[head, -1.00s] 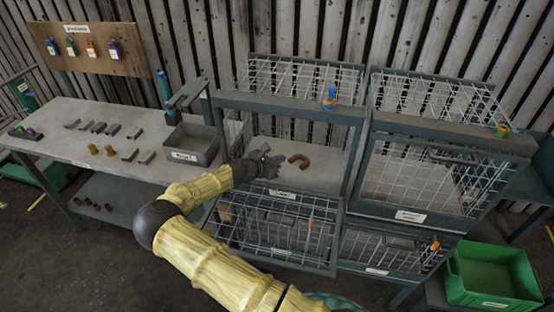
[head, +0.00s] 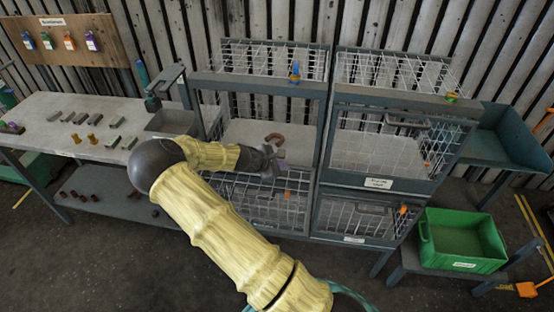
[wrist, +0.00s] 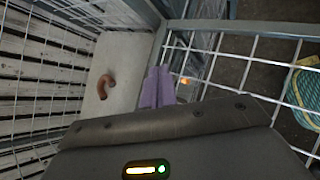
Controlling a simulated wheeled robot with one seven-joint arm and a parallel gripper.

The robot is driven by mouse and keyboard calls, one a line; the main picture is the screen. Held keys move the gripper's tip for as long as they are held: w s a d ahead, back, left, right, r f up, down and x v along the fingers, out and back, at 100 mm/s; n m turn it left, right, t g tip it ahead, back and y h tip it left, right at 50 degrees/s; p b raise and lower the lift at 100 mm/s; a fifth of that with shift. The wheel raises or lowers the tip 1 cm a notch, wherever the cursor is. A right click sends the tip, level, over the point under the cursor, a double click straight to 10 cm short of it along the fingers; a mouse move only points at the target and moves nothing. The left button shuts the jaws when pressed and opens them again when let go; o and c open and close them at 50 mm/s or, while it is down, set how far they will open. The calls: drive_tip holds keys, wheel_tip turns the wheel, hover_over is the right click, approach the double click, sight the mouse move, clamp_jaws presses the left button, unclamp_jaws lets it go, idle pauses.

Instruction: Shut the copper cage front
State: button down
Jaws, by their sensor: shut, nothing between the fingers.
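The upper-left wire cage (head: 322,150) stands open at the front, with a copper-brown pipe elbow (head: 274,137) on its floor. The elbow also shows in the wrist view (wrist: 107,86). A mesh front (head: 285,212) shows below the opening, partly behind my arm; its exact tilt is hard to tell. Mesh also crosses the wrist view at right (wrist: 225,62). My gripper (head: 274,160) is at the opening's lower edge, in front of the elbow and apart from it. Its purple fingers (wrist: 158,88) are together and empty. Whether they touch the front is unclear.
The cage to the right (head: 380,160) has its labelled front upright. A blue padlock-like item (head: 295,73) sits on the top rail. Dark floor in front is open.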

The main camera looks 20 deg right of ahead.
sight(281, 203)
drive_tip(key=s+m, duration=0.1)
drive_tip(key=s+m+y, duration=0.1)
drive_tip(key=s, duration=0.1)
drive_tip(key=s+a+f+m+g+y+b, duration=0.1)
drive_tip(key=shift+s+f, duration=0.1)
drive_tip(key=shift+s, duration=0.15)
drive_tip(key=s+a+m+y, duration=0.1)
drive_tip(key=s+a+m+y+b, duration=0.1)
drive_tip(key=s+m, duration=0.1)
drive_tip(key=s+a+m+y+b, duration=0.1)
drive_tip(key=shift+s+a+r, duration=0.2)
drive_tip(key=shift+s+a, duration=0.1)
drive_tip(key=shift+s, duration=0.1)
drive_tip(key=s+a+r+m+y+b, duration=0.2)
drive_tip(key=s+a+r+m, duration=0.2)
drive_tip(key=s, duration=0.3)
drive_tip(key=s+a+r+m+t+y+b, duration=0.1)
drive_tip(key=s+a+r+m+y+b, duration=0.1)
drive_tip(key=s+a, duration=0.4)
drive_tip(key=shift+s+a+r+m+y, duration=0.25)
drive_tip(key=shift+s+r+m+y, duration=0.25)
drive_tip(key=shift+r+m, duration=0.55)
drive_tip(key=shift+f, duration=0.2)
